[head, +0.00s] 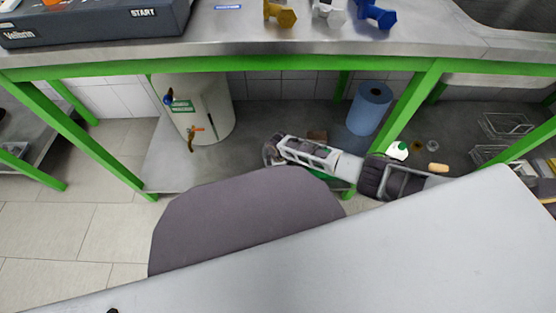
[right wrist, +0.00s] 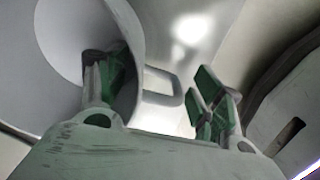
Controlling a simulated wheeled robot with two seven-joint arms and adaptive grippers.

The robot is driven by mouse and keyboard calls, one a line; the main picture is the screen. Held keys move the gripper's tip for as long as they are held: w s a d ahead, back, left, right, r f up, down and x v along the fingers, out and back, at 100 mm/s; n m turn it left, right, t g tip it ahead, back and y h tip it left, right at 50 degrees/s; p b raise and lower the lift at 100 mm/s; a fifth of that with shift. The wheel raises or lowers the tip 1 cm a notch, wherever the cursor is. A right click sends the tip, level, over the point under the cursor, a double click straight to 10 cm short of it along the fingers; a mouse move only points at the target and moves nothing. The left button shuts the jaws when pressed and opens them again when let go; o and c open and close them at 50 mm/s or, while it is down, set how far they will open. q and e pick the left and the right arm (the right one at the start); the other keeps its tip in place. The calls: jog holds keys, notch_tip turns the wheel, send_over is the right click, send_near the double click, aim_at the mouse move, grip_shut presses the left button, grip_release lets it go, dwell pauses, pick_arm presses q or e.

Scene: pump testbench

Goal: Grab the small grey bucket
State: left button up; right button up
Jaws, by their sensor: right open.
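The small grey bucket (right wrist: 72,45) fills the upper left of the right wrist view, with its open mouth and curved rim showing. A looped handle (right wrist: 163,86) sticks out from its side. My right gripper (right wrist: 160,92) is open around the bucket's wall and handle. One green-padded finger overlaps the bucket's mouth and seems to be inside the rim; the other is outside, beyond the handle. In the head view my right arm reaches under the bench, where its fingertips and the bucket are largely hidden. My left gripper is out of view.
The steel bench top (head: 250,43) on green legs overhangs the lower shelf. A white cylindrical tank (head: 208,105) with valves stands left on that shelf; a blue paper roll (head: 369,108) stands right. Wire baskets (head: 503,126) and small items lie farther right.

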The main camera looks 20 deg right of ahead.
grip_shut()
dwell(0.8)
